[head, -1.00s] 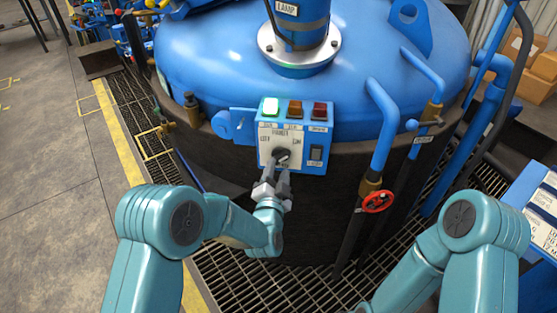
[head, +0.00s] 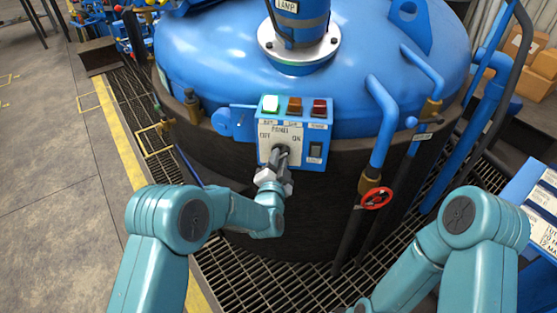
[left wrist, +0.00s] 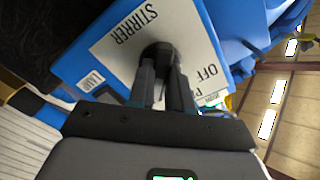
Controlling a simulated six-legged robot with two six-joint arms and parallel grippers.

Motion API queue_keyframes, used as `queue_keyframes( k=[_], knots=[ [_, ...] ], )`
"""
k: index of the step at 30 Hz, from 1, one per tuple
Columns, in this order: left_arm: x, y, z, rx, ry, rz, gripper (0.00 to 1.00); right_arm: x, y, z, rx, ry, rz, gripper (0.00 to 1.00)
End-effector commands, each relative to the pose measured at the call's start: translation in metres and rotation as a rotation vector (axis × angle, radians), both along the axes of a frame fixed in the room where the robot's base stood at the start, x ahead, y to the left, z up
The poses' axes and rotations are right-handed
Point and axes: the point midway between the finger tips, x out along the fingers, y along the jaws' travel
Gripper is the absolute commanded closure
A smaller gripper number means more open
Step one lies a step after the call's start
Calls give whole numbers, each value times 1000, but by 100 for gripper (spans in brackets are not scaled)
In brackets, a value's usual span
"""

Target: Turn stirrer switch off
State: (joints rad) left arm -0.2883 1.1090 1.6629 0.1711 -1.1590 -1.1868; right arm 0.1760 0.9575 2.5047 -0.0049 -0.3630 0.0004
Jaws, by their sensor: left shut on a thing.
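The stirrer switch is a dark round knob (head: 281,149) on the pale face of a blue control panel (head: 318,172). OFF is printed left of the knob and ON right of it. My left gripper (head: 282,156) is shut on the knob from below and in front. In the left wrist view the two fingers (left wrist: 166,82) hold the knob (left wrist: 157,54), between the words STIRRER and OFF. The fingers cover most of the knob, so I cannot tell its exact pointing. My right arm shows at the lower right; its gripper is out of view.
Pale green (head: 271,103), amber (head: 295,105) and red (head: 319,107) lamps top the panel. A dark rocker switch (head: 316,151) sits right of the knob. A red handwheel (head: 376,198) and blue pipes stand right. The large blue lid (head: 200,70) rises behind.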

Motion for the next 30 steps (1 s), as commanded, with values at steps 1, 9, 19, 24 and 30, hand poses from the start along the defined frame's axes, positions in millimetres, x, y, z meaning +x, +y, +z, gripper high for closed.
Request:
queue_keyframes(
  k=[1, 9, 19, 24, 30],
  knots=[
    [0, 0, -2, -7, 2, -1, 100, 0, 0, -3, 0, 0, 0, 4],
    [0, 0, -6, -125, 17, -1, 100, 0, 0, -30, 0, 0, 0, 4],
    [0, 0, -9, -417, 57, 0, 100, 0, 0, -84, 0, 0, 0, 4],
    [0, 0, -8, -577, 80, -1, 100, 0, 0, -110, 0, 0, 0, 4],
    [0, 0, -8, -765, 108, -1, 100, 0, 0, -139, 0, 0, 0, 4]
  ],
)
